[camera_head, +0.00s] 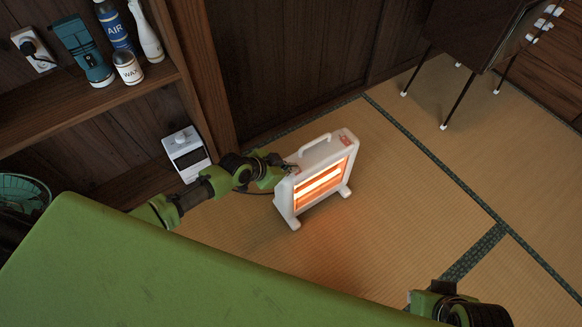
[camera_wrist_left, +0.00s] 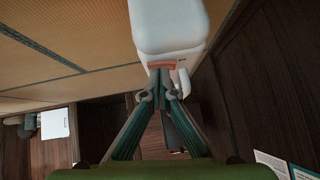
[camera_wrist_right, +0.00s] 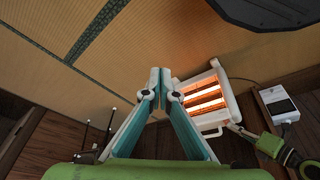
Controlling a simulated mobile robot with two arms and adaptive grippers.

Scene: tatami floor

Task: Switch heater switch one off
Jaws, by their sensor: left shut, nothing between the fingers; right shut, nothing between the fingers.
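The white heater (camera_head: 313,157) stands on the tatami, and its bars glow orange. It also glows in the right wrist view (camera_wrist_right: 207,98). My left gripper (camera_head: 288,170) is shut and empty at the heater's near left top end. In the left wrist view its fingertips (camera_wrist_left: 165,76) are at a reddish strip (camera_wrist_left: 161,65) on the heater's end, which may be a switch; whether they touch it I cannot tell. Switch markings are too small to read. My right gripper (camera_wrist_right: 160,80) is shut and empty, away from the heater.
A small white device (camera_head: 186,153) stands left of the heater, near a wooden shelf (camera_head: 90,108) with bottles and cans. A dark legged cabinet (camera_head: 470,32) stands at the back right. The tatami (camera_head: 400,200) right of the heater is clear.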

